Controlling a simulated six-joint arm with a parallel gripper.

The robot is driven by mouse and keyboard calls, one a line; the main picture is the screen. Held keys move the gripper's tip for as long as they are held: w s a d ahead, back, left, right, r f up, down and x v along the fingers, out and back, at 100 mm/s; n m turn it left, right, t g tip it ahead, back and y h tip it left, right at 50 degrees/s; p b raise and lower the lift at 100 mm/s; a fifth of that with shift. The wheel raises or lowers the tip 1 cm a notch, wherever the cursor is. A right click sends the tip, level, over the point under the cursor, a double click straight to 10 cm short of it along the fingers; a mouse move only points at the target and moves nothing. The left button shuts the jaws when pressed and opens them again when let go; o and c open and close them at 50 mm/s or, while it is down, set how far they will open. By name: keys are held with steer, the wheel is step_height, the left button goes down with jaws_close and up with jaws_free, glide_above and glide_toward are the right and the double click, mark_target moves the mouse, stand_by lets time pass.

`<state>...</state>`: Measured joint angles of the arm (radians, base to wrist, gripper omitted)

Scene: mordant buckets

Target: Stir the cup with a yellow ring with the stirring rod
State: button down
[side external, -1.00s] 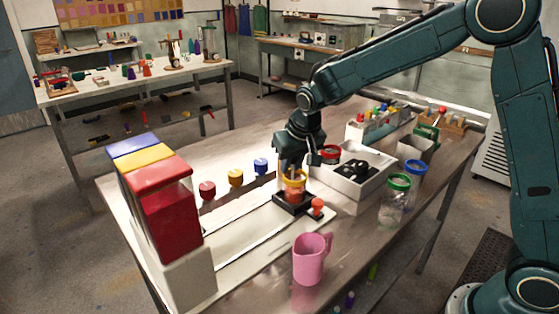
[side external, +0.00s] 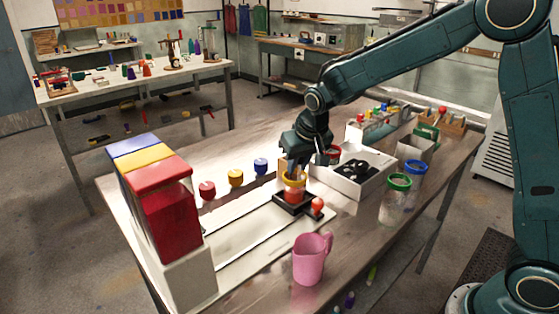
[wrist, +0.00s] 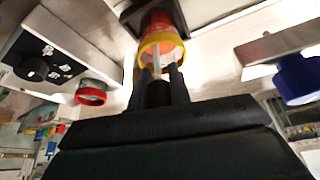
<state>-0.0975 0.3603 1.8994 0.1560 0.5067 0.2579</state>
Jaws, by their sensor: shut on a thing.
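The cup with a yellow ring (side external: 294,192) holds something red-orange and stands upright on a small black base (side external: 283,205). It also shows in the wrist view (wrist: 160,43). My gripper (side external: 292,169) is right above the cup, pointing down at a tilt. In the wrist view my gripper (wrist: 158,76) is shut on the pale stirring rod (wrist: 156,62). The rod reaches into the cup's mouth. Its lower end is hidden inside the cup, and the fingers cover part of it.
Green-ringed (side external: 398,190) and blue-ringed (side external: 415,172) jars stand further right. A pink jug (side external: 310,260) is in front. A dispenser with coloured tanks (side external: 165,205) stands left.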

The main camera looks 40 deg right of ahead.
steer(key=shift+d, duration=0.2)
steer(key=shift+w+d, duration=0.1)
steer(key=shift+w, duration=0.05)
steer(key=shift+w+d, duration=0.2)
steer(key=shift+w, duration=0.25)
steer(key=shift+w, duration=0.1)
steer(key=shift+w+a, duration=0.3)
steer(key=shift+w, duration=0.15)
steer(key=shift+a, duration=0.15)
steer(key=shift+a, duration=0.5)
steer(key=shift+s, duration=0.1)
